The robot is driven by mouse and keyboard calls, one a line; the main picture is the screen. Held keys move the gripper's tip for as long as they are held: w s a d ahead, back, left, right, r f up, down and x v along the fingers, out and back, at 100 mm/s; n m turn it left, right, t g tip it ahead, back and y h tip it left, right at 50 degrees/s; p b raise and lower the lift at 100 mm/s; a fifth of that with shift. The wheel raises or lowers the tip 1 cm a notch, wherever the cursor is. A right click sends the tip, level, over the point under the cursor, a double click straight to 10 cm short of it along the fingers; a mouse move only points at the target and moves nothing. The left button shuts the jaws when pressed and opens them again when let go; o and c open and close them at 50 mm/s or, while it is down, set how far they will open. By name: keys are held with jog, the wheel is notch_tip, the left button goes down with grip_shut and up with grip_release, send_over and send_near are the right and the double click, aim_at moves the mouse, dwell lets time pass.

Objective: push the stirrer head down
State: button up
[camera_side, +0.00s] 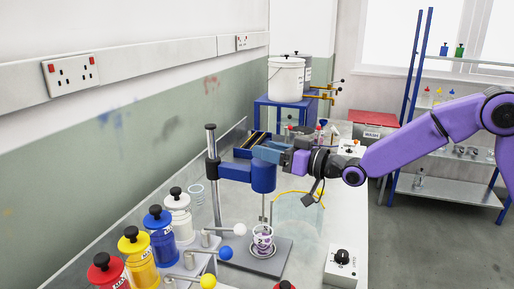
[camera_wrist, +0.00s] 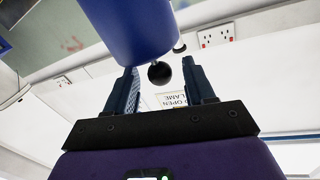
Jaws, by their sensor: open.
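The stirrer head (camera_side: 263,176) is a blue cylinder on a blue side arm clamped to an upright post (camera_side: 214,185). A thin shaft runs down from it to a small clear vessel with purple markings (camera_side: 262,240) on a grey base plate (camera_side: 265,260). My gripper (camera_side: 262,150) is level with the head's top, its blue fingers pointing left. In the wrist view my gripper (camera_wrist: 161,75) is open. A black ball knob (camera_wrist: 160,73) appears between the fingertips, and the blue head (camera_wrist: 128,28) fills the upper part. I cannot tell whether the fingers touch either.
Several bottles, red (camera_side: 107,272), yellow (camera_side: 138,258), blue (camera_side: 162,236) and white (camera_side: 178,215), stand at the front left. Ball-ended levers (camera_side: 239,230) stick out near the base plate. A control box with a black dial (camera_side: 342,262) sits to the right. The wall is at left.

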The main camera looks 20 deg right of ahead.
jog(key=shift+x, duration=1.8)
